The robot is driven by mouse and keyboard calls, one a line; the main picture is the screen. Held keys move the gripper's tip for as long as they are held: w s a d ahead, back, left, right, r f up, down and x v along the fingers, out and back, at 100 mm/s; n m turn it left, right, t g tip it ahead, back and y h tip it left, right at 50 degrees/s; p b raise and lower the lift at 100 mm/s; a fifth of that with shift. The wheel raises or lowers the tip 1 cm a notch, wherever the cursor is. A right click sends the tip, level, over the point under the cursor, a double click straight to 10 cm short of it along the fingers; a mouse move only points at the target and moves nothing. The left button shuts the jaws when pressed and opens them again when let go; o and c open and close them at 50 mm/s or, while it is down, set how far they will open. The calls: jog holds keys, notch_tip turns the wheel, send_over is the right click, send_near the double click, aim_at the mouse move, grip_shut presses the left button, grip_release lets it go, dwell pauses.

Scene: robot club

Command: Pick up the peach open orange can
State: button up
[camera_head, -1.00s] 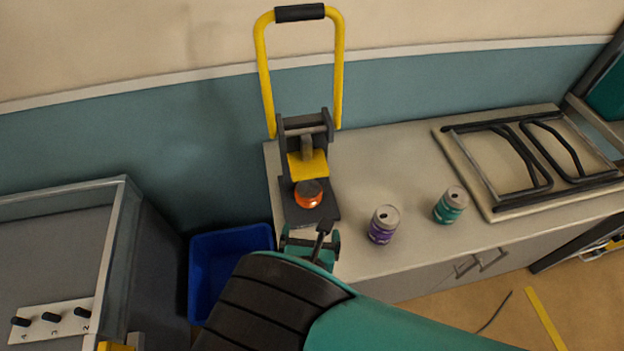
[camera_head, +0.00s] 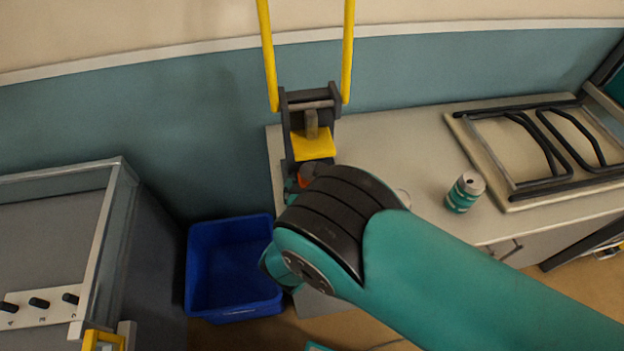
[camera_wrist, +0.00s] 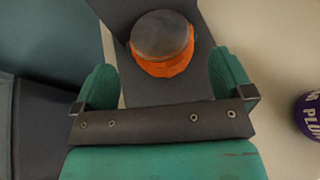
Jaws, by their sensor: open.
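The orange can (camera_wrist: 166,67) with a dull grey top stands on the dark base of the can crusher (camera_head: 313,145). In the head view the can (camera_head: 307,171) is mostly hidden behind my arm. In the wrist view it lies ahead of my gripper (camera_wrist: 168,82), roughly between the lines of the two teal fingers. The fingers are spread wide with nothing between them, and the can sits just beyond, apart from both. In the head view my gripper is almost wholly hidden by my arm.
A purple can (camera_wrist: 309,114) stands to the right, mostly hidden in the head view. A green can (camera_head: 463,193) stands farther right on the grey counter (camera_head: 400,145). A board with black frames (camera_head: 480,165) lies beyond. A blue bin (camera_head: 232,305) is below left.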

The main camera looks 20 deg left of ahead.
aim_at(312, 178)
jog(key=b+x, duration=0.1)
jog(key=x, duration=0.2)
jog(key=shift+d+f, duration=0.1)
jog(key=shift+f, duration=0.1)
jog(key=shift+w, duration=0.35)
jog(key=c, duration=1.1)
jog(key=shift+r, duration=0.1)
